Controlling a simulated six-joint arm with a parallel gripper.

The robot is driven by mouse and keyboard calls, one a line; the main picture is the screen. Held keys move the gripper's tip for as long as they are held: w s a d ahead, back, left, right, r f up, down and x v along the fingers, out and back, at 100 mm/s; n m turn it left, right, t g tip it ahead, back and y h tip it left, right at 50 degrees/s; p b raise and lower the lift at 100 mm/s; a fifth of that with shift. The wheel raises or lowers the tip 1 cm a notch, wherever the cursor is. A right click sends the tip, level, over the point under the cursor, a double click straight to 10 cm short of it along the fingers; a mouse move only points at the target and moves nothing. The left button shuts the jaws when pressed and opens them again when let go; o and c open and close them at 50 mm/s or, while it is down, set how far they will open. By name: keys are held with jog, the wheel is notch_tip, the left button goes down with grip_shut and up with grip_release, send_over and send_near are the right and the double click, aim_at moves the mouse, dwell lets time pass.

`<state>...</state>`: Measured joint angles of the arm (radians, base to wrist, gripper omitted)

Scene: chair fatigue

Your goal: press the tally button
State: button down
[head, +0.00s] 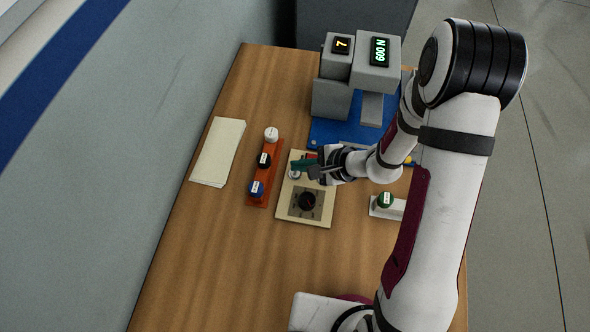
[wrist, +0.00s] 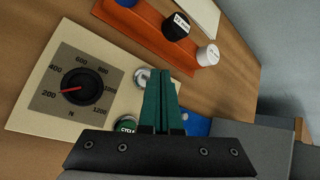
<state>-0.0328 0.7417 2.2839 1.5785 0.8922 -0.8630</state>
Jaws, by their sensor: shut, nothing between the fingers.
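My gripper (head: 296,165) is shut and empty, its green fingers over the far end of the cream control panel (head: 288,212). In the wrist view the fingertips (wrist: 160,72) are right beside a round silvery button (wrist: 141,77) on the panel; I cannot tell whether they touch it. The silvery button also shows in the head view (head: 293,174). A green button marked CYCLE (wrist: 127,125) is partly hidden behind the gripper body. No label reading tally is legible. A counter display (head: 342,44) reads 7.
The panel's dial (head: 307,201) points near 200. An orange rack (head: 275,160) with white, black and blue knobs stands left of the panel. A green-topped piece (head: 386,200) sits on a white block at right. The grey machine's display (head: 380,51) reads 600 N. Papers (head: 218,151) lie left.

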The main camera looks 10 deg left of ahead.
aim_at(300, 175)
dwell(0.8)
jog(key=shift+f, duration=0.4)
jog(key=shift+f, duration=0.4)
dwell(0.3)
jog(key=shift+r, duration=0.85)
notch_tip(300, 175, up, 5)
dwell(0.5)
dwell(0.6)
